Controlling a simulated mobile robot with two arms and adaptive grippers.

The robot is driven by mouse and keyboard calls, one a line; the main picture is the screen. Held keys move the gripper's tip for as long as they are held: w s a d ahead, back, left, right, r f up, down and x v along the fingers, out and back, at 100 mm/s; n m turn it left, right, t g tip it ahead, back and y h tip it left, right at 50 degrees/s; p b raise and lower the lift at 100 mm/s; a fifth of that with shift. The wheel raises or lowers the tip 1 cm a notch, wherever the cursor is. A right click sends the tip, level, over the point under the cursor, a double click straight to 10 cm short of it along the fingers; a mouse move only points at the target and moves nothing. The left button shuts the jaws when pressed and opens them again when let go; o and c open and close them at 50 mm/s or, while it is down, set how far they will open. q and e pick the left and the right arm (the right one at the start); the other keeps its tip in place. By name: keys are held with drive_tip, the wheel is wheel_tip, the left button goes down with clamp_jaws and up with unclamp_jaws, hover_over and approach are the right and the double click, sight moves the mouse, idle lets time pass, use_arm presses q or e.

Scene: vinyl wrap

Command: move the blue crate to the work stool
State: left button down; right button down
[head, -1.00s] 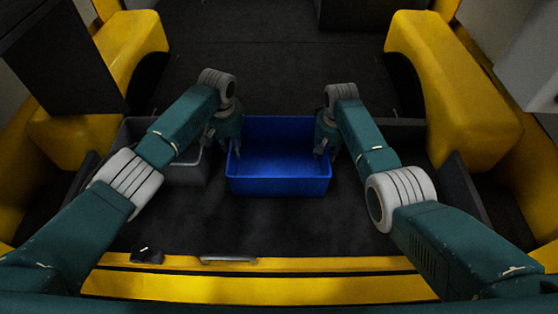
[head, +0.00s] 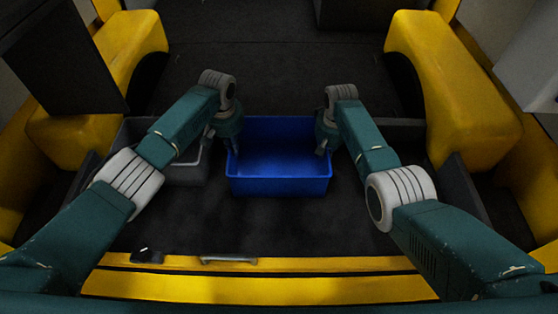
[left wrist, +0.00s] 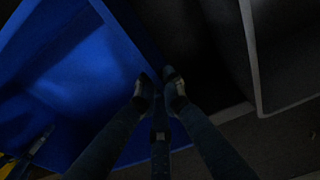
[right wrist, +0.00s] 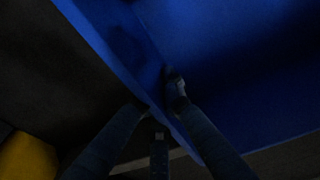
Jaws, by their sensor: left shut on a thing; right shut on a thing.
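The blue crate (head: 280,186) is an open, empty-looking box on the dark floor of the yellow vehicle's cargo area. My left gripper (head: 233,150) is shut on its left wall; in the left wrist view the fingers (left wrist: 160,88) pinch the blue rim (left wrist: 112,30). My right gripper (head: 322,150) is shut on its right wall; in the right wrist view the fingers (right wrist: 165,95) straddle the blue rim (right wrist: 100,45). The crate looks level. Whether it touches the floor I cannot tell. I cannot make out a work stool in any view.
A grey crate (head: 185,174) stands close to the left of the blue crate. Yellow wheel arches (head: 455,95) flank the dark cargo floor (head: 270,225). A yellow sill (head: 260,285) with a handle (head: 228,260) runs along the near edge.

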drive_tip(key=shift+w+r, duration=0.1)
drive_tip(key=shift+r, duration=0.1)
wheel_tip(320, 180, up, 5)
drive_tip(key=p, duration=0.5)
drive_tip(key=shift+f, duration=0.1)
drive_tip(key=shift+f, duration=0.1)
